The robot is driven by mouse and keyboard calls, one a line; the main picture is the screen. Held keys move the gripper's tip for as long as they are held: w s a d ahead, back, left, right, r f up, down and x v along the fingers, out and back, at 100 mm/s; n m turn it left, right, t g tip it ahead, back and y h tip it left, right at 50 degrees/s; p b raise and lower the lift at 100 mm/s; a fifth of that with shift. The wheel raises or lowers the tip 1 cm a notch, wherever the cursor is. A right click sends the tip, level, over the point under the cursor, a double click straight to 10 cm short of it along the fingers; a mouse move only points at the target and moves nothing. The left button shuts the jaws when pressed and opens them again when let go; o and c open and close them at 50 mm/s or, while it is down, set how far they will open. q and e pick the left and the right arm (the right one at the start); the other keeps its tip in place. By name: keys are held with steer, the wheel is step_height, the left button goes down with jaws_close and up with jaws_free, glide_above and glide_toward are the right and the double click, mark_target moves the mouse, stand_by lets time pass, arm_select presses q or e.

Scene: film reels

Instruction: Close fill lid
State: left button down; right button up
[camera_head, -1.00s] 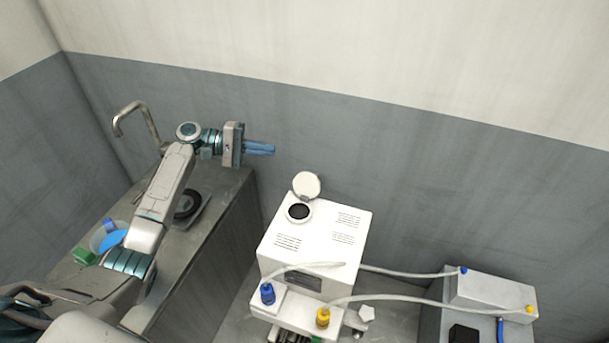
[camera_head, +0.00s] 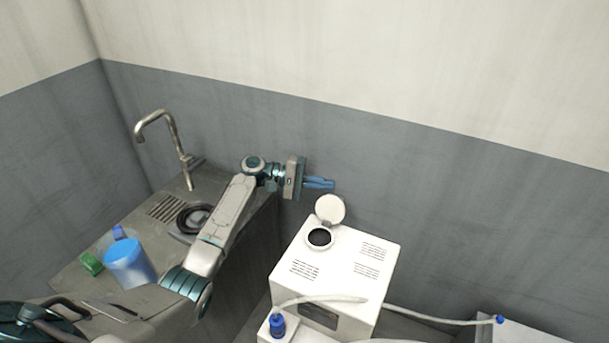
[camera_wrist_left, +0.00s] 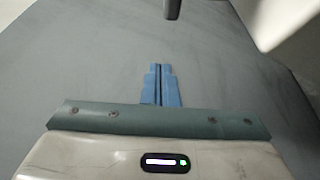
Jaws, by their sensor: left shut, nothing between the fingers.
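The fill lid (camera_head: 330,209) is a round white disc. It stands open, tilted up behind the dark round fill opening (camera_head: 320,237) on top of a white box-shaped machine (camera_head: 345,262). My left gripper (camera_head: 333,184) is above and slightly behind the lid, apart from it, with its blue fingers pointing right. In the left wrist view the blue fingers (camera_wrist_left: 161,84) are together with nothing between them. A pale shape (camera_wrist_left: 262,22) at that view's upper right may be part of the lid or machine; I cannot tell. My right gripper is not in view.
A counter (camera_head: 75,275) with a faucet (camera_head: 160,118), a blue-topped container (camera_head: 128,262) and a green block (camera_head: 91,263) is at the left. A white tube (camera_head: 430,316) runs right from the machine. The grey wall (camera_head: 450,180) stands close behind.

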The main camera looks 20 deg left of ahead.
mark_target(332, 207)
arm_select(q)
steer(key=s+p, duration=0.1)
steer(key=s, duration=0.1)
steer(key=s+d+r+p, duration=0.1)
steer(key=shift+s+d+r+p, duration=0.1)
steer(key=shift+s+p, duration=0.2)
steer(key=shift+p, duration=0.05)
